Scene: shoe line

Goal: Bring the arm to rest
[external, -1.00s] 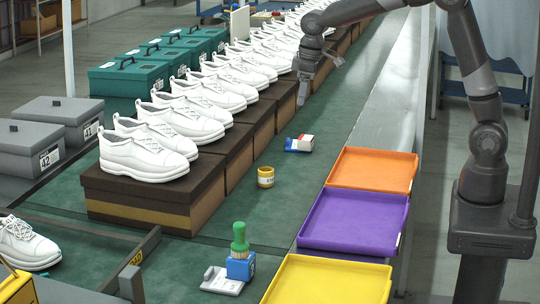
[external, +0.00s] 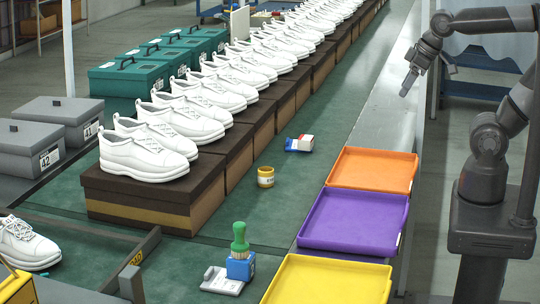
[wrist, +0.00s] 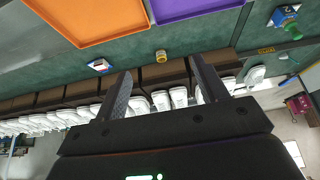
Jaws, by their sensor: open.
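My gripper (external: 407,86) is at the upper right of the external view, above the grey ledge at the line's right edge. It points down and is clear of the shoes and trays. In the wrist view my gripper (wrist: 158,88) has its two fingers spread wide apart, with nothing held between them. My arm reaches to it from the right side of the external view, bent at the elbow.
White shoes (external: 148,152) stand on brown boxes along the green line. Orange (external: 372,170), purple (external: 354,222) and yellow (external: 330,284) trays lie along the right edge. A small yellow jar (external: 265,177), a small box (external: 300,143) and a green-handled stamp (external: 240,262) sit on the line.

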